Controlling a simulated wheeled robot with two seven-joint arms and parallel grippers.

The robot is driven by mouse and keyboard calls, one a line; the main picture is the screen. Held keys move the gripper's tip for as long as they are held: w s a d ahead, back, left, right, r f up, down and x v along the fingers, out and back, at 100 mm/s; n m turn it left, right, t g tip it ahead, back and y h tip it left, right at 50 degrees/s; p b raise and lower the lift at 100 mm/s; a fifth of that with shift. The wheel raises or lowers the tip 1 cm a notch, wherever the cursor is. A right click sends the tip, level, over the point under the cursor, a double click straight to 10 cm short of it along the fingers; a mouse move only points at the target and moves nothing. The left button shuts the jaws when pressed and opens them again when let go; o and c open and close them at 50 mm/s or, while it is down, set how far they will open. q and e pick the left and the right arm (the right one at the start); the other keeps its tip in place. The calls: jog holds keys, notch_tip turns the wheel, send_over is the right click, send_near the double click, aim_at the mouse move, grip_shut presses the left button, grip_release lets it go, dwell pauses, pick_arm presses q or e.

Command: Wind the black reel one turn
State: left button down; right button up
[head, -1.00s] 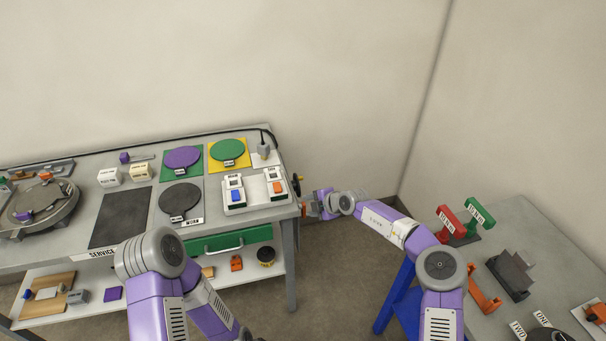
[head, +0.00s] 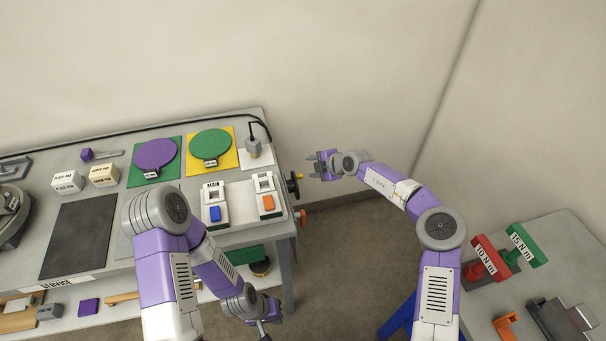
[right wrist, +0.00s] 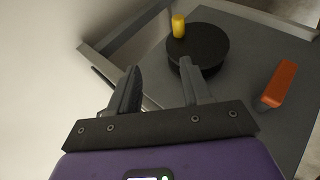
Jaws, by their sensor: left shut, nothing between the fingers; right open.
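The black reel (head: 292,187) is a round disc on the right end of the cart, with a yellow knob (head: 299,176) near its rim. In the right wrist view the reel (right wrist: 198,50) lies just beyond the fingertips, the yellow knob (right wrist: 179,26) on its far left side. My right gripper (head: 313,170) is open and empty, just right of the reel and apart from it in the head view. Its fingers also show in the right wrist view (right wrist: 160,70). My left gripper (head: 268,332) is shut and empty, low in front of the cart, partly cut off by the frame edge.
An orange handle (head: 302,217) sits below the reel on the cart's end; it also shows in the right wrist view (right wrist: 280,84). The cart top (head: 122,245) carries switch boxes and discs. A side table (head: 560,232) with red and green handles stands at right.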

jog(key=b, duration=0.5)
send_near(299, 176)
jog(key=b+x, duration=0.1)
jog(key=x, duration=0.5)
jog(key=shift+d+f+b, duration=0.1)
jog(key=shift+f+b, duration=0.15)
jog(key=shift+b, duration=0.05)
jog(key=shift+b+x, duration=0.45)
jog(key=shift+x, duration=0.55)
jog(key=shift+r, duration=0.1)
grip_shut()
jog(key=shift+s+d+r+t+p, duration=0.1)
jog(key=shift+t+p, duration=0.5)
jog(key=shift+p, duration=0.2)
jog(key=shift+s+n+t+y+p, duration=0.1)
jog(key=shift+n+t+y+p, duration=0.25)
jog(key=shift+t+y, duration=0.15)
jog(key=shift+s+t+y, duration=0.15)
jog(key=shift+t+y, duration=0.25)
jog(key=shift+t, duration=0.2)
jog(key=shift+s+d+r+n+t+y, duration=0.1)
jog(key=shift+s+r+n+t+y, duration=0.1)
jog(key=shift+n+t+y, duration=0.35)
